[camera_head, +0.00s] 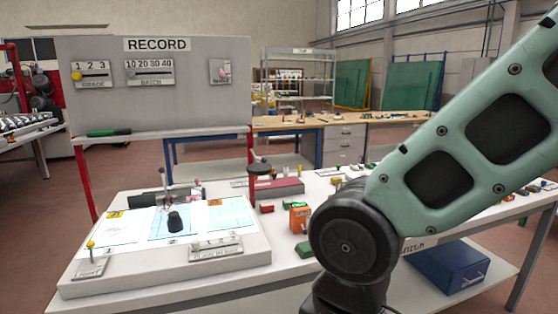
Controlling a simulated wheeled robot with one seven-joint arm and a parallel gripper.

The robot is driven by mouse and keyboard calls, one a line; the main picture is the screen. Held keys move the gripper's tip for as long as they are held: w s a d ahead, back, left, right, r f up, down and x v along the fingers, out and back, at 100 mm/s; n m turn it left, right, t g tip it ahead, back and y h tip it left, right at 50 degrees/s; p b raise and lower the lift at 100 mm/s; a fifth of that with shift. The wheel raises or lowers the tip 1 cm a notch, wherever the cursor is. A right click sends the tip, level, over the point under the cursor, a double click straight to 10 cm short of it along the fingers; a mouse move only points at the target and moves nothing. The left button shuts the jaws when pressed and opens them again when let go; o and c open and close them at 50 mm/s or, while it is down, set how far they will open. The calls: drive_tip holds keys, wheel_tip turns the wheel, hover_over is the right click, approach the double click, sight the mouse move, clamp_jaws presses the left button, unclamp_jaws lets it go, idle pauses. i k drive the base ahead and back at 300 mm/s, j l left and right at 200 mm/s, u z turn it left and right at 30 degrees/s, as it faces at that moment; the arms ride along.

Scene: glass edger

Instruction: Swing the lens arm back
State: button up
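A pale sloped console (165,275) stands on the front left of the white table. Its top carries light blue and green panels, a black knob (174,222), a small yellow-tipped lever (91,246) and a slider plate (215,249). A thin upright post with dark parts (164,188) stands at its back edge. A dark round-topped post (260,170) stands behind the console's right side. I cannot tell which part is the lens arm. My green arm crosses the right side and hides part of the table; my gripper is out of view.
A grey RECORD board (160,90) stands behind, with a ledge holding a green tool (108,132). A blue drawer box (448,268) sits on the lower shelf.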

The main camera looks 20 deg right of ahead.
sight(257, 169)
drive_tip(key=i+l, duration=0.2)
drive_tip(key=l, duration=0.15)
drive_tip(key=i+l, duration=0.4)
drive_tip(key=l, duration=0.25)
drive_tip(key=i+l, duration=0.2)
drive_tip(key=l, duration=0.15)
drive_tip(key=i+u, duration=0.05)
